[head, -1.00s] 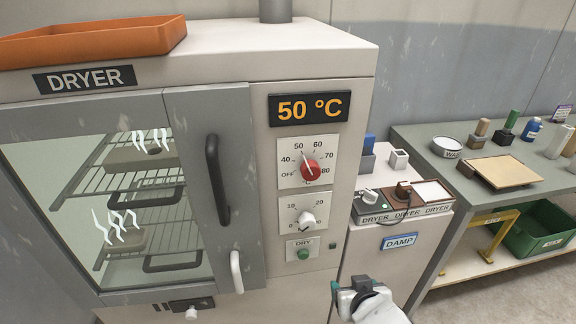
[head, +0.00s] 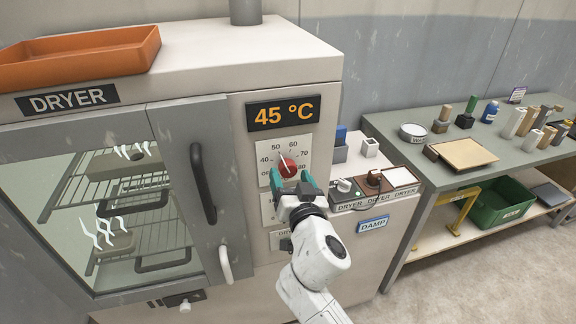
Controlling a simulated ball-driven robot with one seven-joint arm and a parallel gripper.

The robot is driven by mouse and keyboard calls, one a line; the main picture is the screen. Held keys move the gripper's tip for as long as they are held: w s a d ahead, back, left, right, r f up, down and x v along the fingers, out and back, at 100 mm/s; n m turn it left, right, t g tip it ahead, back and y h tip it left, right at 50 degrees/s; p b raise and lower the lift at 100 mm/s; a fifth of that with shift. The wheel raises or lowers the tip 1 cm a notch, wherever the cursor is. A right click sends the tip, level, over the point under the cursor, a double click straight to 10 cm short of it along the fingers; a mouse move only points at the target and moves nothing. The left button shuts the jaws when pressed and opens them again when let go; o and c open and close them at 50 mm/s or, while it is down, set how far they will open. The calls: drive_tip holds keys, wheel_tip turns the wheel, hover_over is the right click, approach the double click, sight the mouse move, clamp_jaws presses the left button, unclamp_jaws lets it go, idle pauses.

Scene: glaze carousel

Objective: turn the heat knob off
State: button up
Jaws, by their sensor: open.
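The red heat knob (head: 288,169) sits on a white dial plate (head: 268,157) on the dryer's front, its pointer tilted up and left, between the 40 and 50 marks. The display (head: 284,113) above it reads 45 °C. My gripper (head: 290,180) is open, with its teal fingertips just below and to either side of the knob in the picture. I cannot tell whether they touch it. My gripper hides the lower part of the dial plate and most of the timer dial below.
The dryer's door handle (head: 203,183) stands out left of the dial. An orange tray (head: 78,58) lies on the dryer's top. A low cabinet with the DAMP label (head: 373,224) and a worktable (head: 400,128) with several tools stand to the right.

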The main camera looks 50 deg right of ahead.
drive_tip(key=shift+p+x, duration=0.3)
drive_tip(key=shift+x, duration=1.15)
drive_tip(key=c, duration=1)
